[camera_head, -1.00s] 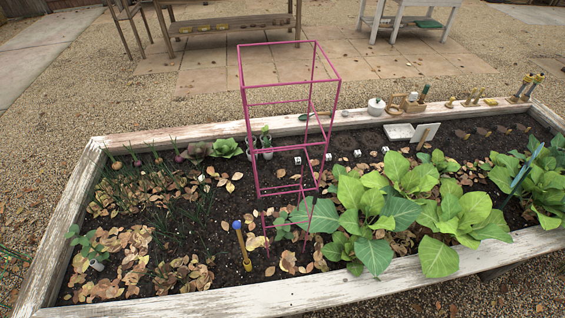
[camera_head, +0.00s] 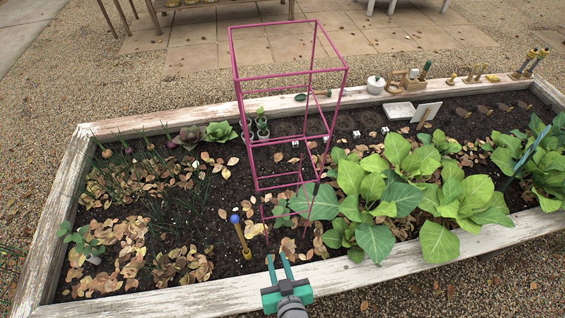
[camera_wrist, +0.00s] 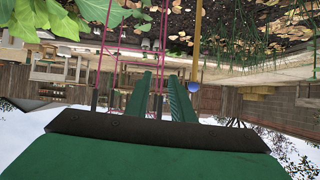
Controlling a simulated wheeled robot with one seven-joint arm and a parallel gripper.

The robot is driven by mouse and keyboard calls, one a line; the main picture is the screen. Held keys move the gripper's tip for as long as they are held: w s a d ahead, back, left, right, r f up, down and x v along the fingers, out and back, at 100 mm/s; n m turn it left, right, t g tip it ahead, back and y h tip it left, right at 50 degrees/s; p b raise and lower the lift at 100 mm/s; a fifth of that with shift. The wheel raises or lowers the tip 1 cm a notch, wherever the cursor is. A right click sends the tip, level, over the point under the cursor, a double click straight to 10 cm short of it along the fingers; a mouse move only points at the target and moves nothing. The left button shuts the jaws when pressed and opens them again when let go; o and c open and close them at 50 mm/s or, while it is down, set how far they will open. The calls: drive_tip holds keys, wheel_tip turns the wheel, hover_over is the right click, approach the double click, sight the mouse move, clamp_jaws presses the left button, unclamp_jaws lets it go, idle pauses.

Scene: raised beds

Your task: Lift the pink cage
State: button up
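The pink cage (camera_head: 292,74), a tall open frame of thin square rings and posts, stands upright in the soil of the raised bed, with its lower part partly behind green leaves. My gripper (camera_head: 278,256) is at the bottom of the head view, over the near plank, in front of the cage and apart from it. Its two green fingers are spread, with nothing between them. In the wrist view, which looks upside down, thin pink bars of the cage (camera_wrist: 164,40) show beyond the open fingers (camera_wrist: 160,80).
A yellow stake with a blue ball (camera_head: 241,238) stands just left of the cage's base. Large leafy plants (camera_head: 370,190) crowd its right side. Small potted plants (camera_head: 262,128) stand behind it. The white wooden edge (camera_head: 200,302) runs along the front.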

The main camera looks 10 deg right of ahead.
drive_tip(key=w+r+n+y, duration=0.2)
drive_tip(key=w+y, duration=0.1)
drive_tip(key=w, duration=0.5)
drive_tip(key=n+g+y, duration=0.1)
drive_tip(key=n+y, duration=0.3)
drive_tip(key=n, duration=0.1)
approach(259, 198)
drive_tip(key=x, duration=0.9)
drive_tip(key=shift+r, duration=0.15)
drive_tip(key=shift+r+x, duration=0.15)
drive_tip(key=shift+x, duration=1.2)
drive_tip(key=shift+r+x, duration=0.15)
drive_tip(key=shift+x, duration=1.2)
drive_tip(key=shift+w+d, duration=0.1)
drive_tip(key=shift+w, duration=0.1)
clamp_jaws()
